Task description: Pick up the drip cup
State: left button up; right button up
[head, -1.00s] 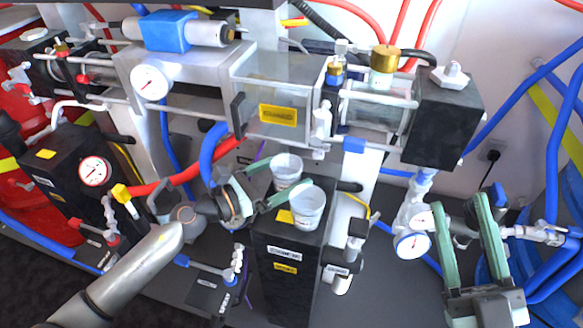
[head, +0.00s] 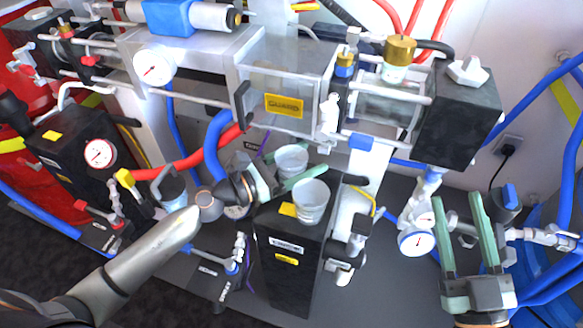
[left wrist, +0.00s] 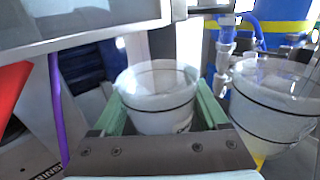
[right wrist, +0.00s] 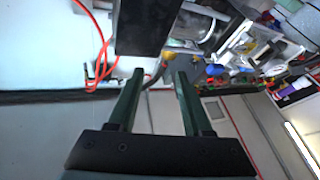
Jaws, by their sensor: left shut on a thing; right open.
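Two translucent white cups show in the head view, a back cup (head: 291,158) and a front cup (head: 311,203) at the top of a black box. I cannot tell from markings which is the drip cup. My left gripper (head: 286,176) is shut on the back cup, one green finger on each side of it. In the left wrist view the held cup (left wrist: 158,98) is upright between the fingers, and the other cup (left wrist: 272,108) is close on the right. Whether the held cup clears the box top is hidden. My right gripper (head: 478,232) is open and empty at the right.
The black box (head: 284,275) stands under the cups. A clear guarded housing (head: 290,75) and rods hang close behind and above. A red hose (head: 185,160) and blue hose pass left of the gripper. A gauge with valves (head: 416,243) is left of my right gripper.

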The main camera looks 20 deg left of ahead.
pick_arm(q)
jog(key=c, duration=0.7)
jog(key=shift+r, duration=0.2)
